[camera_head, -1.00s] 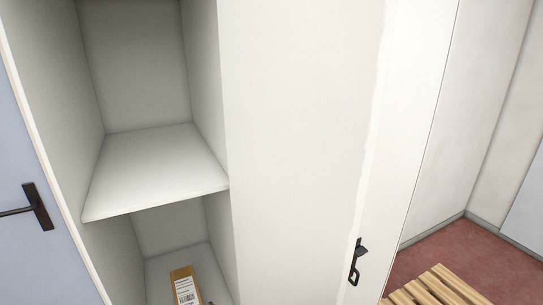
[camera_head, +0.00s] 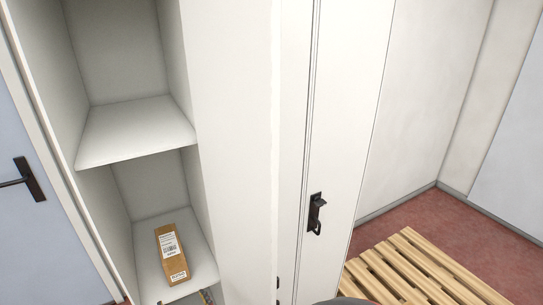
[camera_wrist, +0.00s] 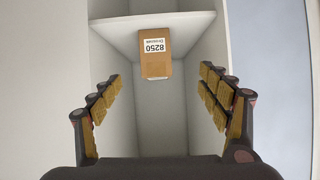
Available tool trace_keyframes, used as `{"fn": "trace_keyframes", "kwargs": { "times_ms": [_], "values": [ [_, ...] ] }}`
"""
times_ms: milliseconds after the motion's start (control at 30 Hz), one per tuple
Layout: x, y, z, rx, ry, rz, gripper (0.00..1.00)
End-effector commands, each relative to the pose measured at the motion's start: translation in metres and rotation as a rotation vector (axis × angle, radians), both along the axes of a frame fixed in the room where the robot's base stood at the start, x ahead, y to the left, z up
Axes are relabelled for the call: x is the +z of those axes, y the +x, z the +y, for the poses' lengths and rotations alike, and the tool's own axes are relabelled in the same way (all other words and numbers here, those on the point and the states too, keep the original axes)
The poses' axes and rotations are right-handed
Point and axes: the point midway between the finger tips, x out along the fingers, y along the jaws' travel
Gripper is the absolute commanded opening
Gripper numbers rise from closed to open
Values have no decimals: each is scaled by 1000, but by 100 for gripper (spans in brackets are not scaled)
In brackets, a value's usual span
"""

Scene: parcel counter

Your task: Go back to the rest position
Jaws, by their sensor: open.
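My gripper (camera_wrist: 160,90) is open and empty in the wrist view, its two padded fingers spread wide. A brown cardboard parcel (camera_wrist: 155,66) with a white label reading 8250 lies beyond the fingertips on a shelf, apart from them. In the head view the parcel (camera_head: 171,255) lies on the lower shelf (camera_head: 203,262) of the white locker.
The upper shelf (camera_head: 135,130) is empty. A white door with a dark handle (camera_head: 316,213) stands right of the compartments. A slatted wooden bench (camera_head: 420,270) is at the lower right over red floor (camera_head: 425,215). A blue door (camera_head: 15,200) is at the left.

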Motion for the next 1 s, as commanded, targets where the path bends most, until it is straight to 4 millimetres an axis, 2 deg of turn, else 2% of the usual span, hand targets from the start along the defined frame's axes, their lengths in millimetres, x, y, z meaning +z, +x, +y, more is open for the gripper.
{"fn": "trace_keyframes", "kwargs": {
  "times_ms": [167, 333, 467, 567, 667, 767, 1000],
  "values": [
    [-26, -20, 0, 39, -39, 101, 77],
    [-55, -50, -4, 91, -98, 229, 77],
    [-67, -80, -9, 145, -148, 340, 77],
    [-66, -103, -22, 182, -193, 440, 77],
    [-51, -120, -51, 202, -243, 549, 77],
    [-25, -130, -94, 192, -291, 645, 77],
    [55, -144, -231, 48, -366, 781, 77]
  ]
}}
